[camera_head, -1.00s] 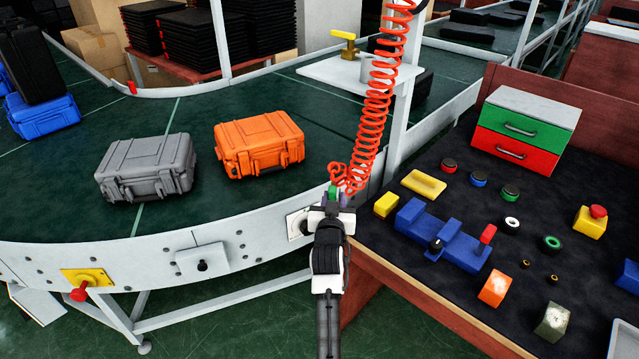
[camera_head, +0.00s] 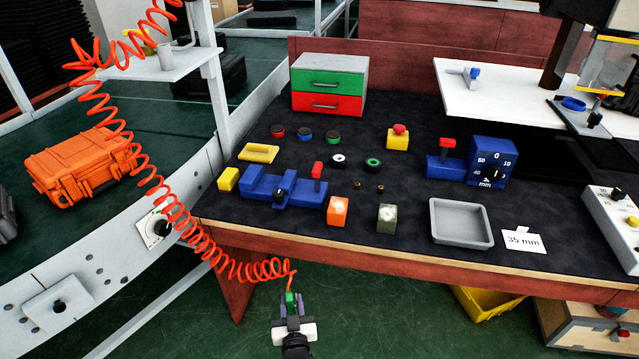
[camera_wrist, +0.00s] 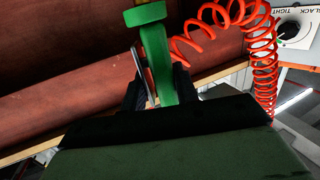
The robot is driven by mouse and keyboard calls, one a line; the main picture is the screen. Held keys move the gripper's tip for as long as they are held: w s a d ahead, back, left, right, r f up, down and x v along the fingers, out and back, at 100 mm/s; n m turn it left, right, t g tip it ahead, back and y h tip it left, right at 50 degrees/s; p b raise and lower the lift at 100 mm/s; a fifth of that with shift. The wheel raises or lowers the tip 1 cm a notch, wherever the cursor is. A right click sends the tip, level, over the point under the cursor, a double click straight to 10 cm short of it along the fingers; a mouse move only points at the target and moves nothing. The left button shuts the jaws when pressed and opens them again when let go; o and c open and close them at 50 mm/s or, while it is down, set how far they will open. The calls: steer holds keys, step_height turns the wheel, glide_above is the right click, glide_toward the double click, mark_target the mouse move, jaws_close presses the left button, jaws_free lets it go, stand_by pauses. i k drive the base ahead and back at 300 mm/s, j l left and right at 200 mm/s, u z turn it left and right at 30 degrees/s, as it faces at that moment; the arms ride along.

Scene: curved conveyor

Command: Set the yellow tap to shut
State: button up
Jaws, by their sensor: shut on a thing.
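The yellow tap (camera_head: 137,37) is at the upper left of the head view, by the white shelf over the conveyor. It is small there and partly behind the red coiled hose (camera_head: 140,165), so its setting cannot be told. My gripper (camera_head: 291,308) is low in the head view, in front of the bench's near edge and far from the tap. It is shut on the green end piece (camera_head: 290,297) of the coiled hose. In the wrist view the green end piece (camera_wrist: 155,50) stands up between the fingers, with the red coils (camera_wrist: 235,35) beside it.
The hose stretches from the white shelf (camera_head: 165,65) down across the conveyor's edge to my gripper. The bench (camera_head: 400,258) carries drawers, blue fixtures and a grey tray (camera_head: 434,225). An orange case (camera_head: 75,165) lies on the conveyor. Green floor is free around my gripper.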

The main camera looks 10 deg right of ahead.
mark_target(125, 31)
steer(key=j+z, duration=0.15)
steer(key=z, duration=0.85)
steer(key=j+z, duration=0.4)
steer(key=k+j+z, duration=0.1)
steer(key=j+z, duration=0.15)
steer(key=z, duration=0.15)
steer(key=k+j+z, duration=0.2)
steer(key=j, duration=0.2)
steer(key=k+j+z, duration=0.25)
steer(key=k+j, duration=0.1)
steer(key=j, duration=0.2)
steer(key=k+j, duration=0.1)
steer(key=j, duration=0.15)
steer(key=k+j+z, duration=0.1)
steer(key=j, duration=0.2)
